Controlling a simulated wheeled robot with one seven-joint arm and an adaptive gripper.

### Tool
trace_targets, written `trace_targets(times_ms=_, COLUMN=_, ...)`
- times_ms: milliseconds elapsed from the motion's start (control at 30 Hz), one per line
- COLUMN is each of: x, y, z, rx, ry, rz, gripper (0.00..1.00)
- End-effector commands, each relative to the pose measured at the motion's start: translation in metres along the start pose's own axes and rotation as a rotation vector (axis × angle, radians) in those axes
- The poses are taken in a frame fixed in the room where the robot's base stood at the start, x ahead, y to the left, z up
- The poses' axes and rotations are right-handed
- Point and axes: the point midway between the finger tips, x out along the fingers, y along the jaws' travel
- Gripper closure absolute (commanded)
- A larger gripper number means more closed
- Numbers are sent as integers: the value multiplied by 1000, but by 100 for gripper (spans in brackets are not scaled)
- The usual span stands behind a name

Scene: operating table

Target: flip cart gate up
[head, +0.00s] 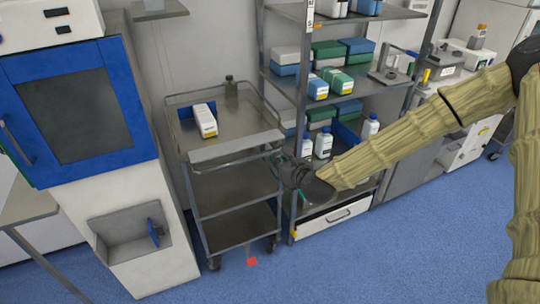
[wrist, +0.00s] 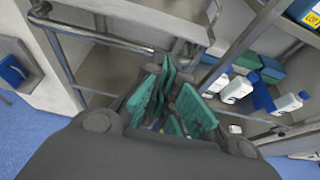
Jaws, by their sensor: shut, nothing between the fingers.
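The metal cart (head: 238,194) stands left of the shelf rack, with rails around its top tray. A light grey panel, which looks like the cart gate (head: 237,147), runs along the near edge of the top tray. I cannot tell its exact tilt. My gripper (head: 281,163) is at the cart's near right corner, just below and beside the panel's right end. I cannot tell whether it touches. In the wrist view, the teal-padded fingers of my gripper (wrist: 167,78) are shut and empty, close under a pale panel edge and near a metal rail (wrist: 92,31).
A white and yellow box (head: 204,120) and a small dark item (head: 230,86) are on the cart top. The rack (head: 268,72) with bottles and boxes stands close on the right. A blue-doored cabinet (head: 78,100) is at the left.

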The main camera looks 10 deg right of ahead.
Motion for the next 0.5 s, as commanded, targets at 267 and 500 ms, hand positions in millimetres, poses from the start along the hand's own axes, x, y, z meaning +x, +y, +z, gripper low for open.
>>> trace_targets(times_ms=267, x=25, y=0, z=1, rx=-5, ry=0, rz=0, gripper=100)
trace_targets(times_ms=500, x=59, y=0, z=1, rx=-4, ry=0, rz=0, gripper=100)
